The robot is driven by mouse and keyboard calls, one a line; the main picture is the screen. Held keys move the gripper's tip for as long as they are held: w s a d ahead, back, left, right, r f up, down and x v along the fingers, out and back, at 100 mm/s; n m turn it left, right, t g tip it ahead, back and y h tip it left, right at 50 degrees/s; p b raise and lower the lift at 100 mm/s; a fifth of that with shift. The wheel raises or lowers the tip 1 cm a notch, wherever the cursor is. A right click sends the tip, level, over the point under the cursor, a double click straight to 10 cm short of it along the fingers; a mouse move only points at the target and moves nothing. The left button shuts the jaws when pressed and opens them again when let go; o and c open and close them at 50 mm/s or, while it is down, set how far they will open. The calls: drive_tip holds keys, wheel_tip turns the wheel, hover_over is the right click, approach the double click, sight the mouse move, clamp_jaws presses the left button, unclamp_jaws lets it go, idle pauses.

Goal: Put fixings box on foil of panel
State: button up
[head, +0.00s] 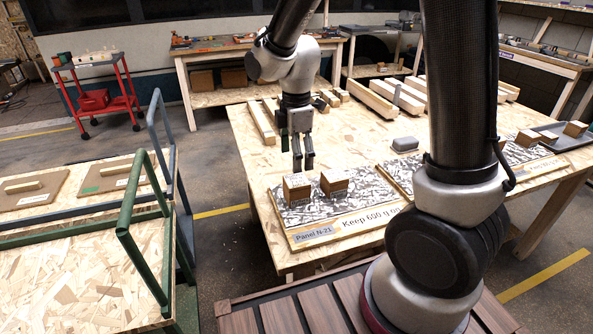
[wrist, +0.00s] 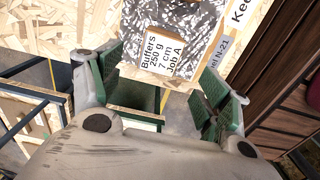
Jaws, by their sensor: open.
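A panel labelled "Panel N-21" (head: 291,242) lies at the near left of the table, with crinkled silver foil (head: 315,207) on it. Two small cardboard-coloured boxes stand on the foil: a left box (head: 297,188) and a right box (head: 334,182). Neither label is readable in the head view, so I cannot tell which is the fixings box. My gripper (head: 303,162) points down, open and empty, close above the left box. In the wrist view my gripper (wrist: 168,95) has its green-padded fingers apart, and a box marked "Buffers 250 g 7 cm Job A" (wrist: 169,54) shows beyond them on the foil (wrist: 190,17).
A second foil panel (head: 400,176) lies to the right, partly behind my arm. More boxes (head: 528,138) (head: 575,128) stand at the right, one on a dark tray (head: 553,141). A grey lump (head: 405,144) and timber lengths (head: 370,98) lie further back. Green rails (head: 135,225) stand left.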

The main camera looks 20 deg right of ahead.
drive_tip(key=shift+d+r, duration=0.1)
drive_tip(key=shift+r, duration=0.6)
drive_tip(key=s+d+r+m+t, duration=0.2)
drive_tip(key=s+d+r+m, duration=0.5)
drive_tip(key=s+m, duration=0.2)
drive_tip(key=s+d+r+m+t, duration=0.2)
drive_tip(key=s+d+r+m, duration=0.5)
drive_tip(key=s+r+m, duration=0.1)
drive_tip(key=shift+s+d+m, duration=0.35)
drive_tip(key=shift+s+m, duration=0.15)
drive_tip(key=shift+s, duration=0.55)
